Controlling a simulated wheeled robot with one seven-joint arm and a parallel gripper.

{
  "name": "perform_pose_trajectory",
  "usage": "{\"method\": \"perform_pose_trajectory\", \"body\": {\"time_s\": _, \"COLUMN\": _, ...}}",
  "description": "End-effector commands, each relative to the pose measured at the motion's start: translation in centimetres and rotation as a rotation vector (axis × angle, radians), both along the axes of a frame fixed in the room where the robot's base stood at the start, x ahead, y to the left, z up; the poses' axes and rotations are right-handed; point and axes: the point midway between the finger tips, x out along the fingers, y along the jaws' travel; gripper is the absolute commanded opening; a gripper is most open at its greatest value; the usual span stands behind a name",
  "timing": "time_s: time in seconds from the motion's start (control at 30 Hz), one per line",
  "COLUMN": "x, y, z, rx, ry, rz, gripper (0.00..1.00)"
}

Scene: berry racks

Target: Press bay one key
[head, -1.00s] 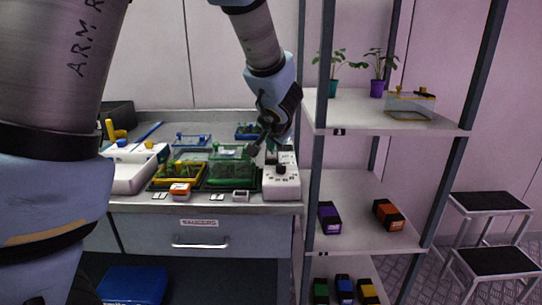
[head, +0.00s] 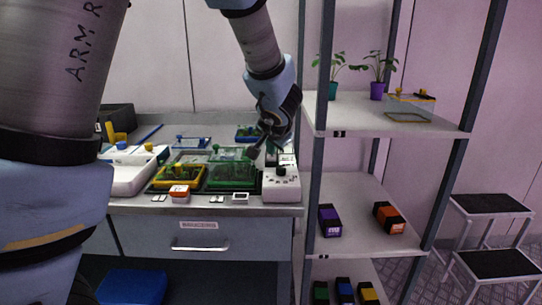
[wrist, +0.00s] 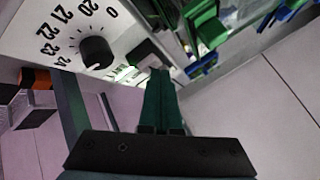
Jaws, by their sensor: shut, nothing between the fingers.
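A white control box (head: 281,188) stands at the right end of the bench, by the shelf post. It has a black dial (head: 281,170) on top. In the wrist view the same dial (wrist: 96,52) is ringed by numbers such as 20 to 24. A dark grey key (wrist: 144,51) sits beside the dial on the panel. My gripper (head: 254,153) is shut and empty, just behind and left of the box. In the wrist view its dark green fingers (wrist: 160,74) end close to that key; I cannot tell whether they touch. No bay label is readable.
Left of the box are a green-framed clear case (head: 232,172) and a yellow-framed one (head: 180,176). A white unit (head: 130,172) stands further left. A shelf rack (head: 390,115) with plants and small boxes rises close on the right.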

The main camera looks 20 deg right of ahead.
Motion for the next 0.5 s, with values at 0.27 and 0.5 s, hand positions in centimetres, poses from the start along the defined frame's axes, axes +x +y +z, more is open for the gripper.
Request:
{"method": "perform_pose_trajectory", "body": {"time_s": 0.27, "x": 0.0, "y": 0.02, "z": 1.13, "rx": 0.001, "ry": 0.0, "rz": -0.001, "gripper": 0.0}}
{"method": "perform_pose_trajectory", "body": {"time_s": 0.5, "x": 0.0, "y": 0.01, "z": 1.13, "rx": 0.001, "ry": 0.0, "rz": -0.001, "gripper": 0.0}}
